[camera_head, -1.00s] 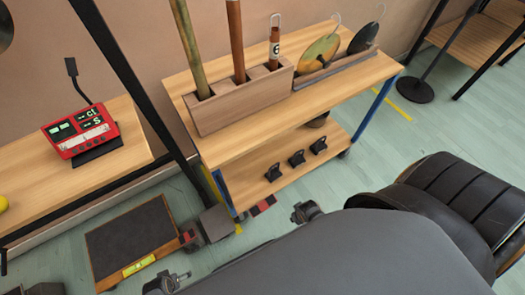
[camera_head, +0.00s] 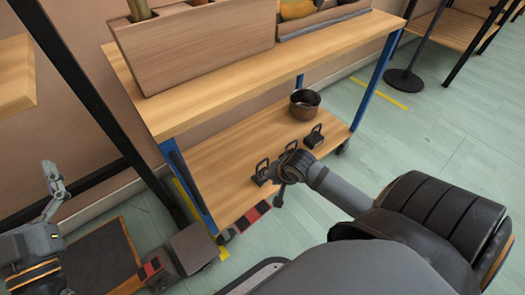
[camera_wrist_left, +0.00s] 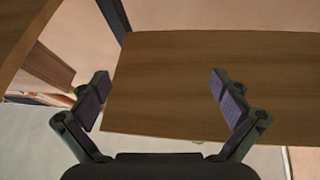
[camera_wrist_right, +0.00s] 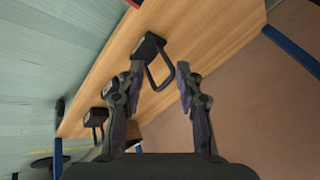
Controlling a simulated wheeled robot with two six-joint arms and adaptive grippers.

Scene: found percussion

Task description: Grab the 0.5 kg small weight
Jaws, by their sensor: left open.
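Three black weights with loop handles stand on the lower shelf: a left one (camera_head: 260,174), a middle one partly hidden behind my right gripper, and a right one (camera_head: 314,137). No label shows which is 0.5 kg. My right gripper (camera_head: 279,172) is open beside the left weight. In the right wrist view, that weight's block (camera_wrist_right: 147,47) lies beyond the fingertips, and its handle shows between the open fingers (camera_wrist_right: 160,70), not gripped. Another weight (camera_wrist_right: 95,118) is lower left there. My left gripper (camera_head: 52,180) is open and empty; it shows in the left wrist view (camera_wrist_left: 160,83).
The upper shelf (camera_head: 240,85) with a wooden holder (camera_head: 200,50) overhangs the weights. A dark brown pot (camera_head: 304,105) stands behind the right weight. A blue post (camera_head: 378,82) bounds the rack at right. A dark platform (camera_head: 100,262) lies on the floor at left.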

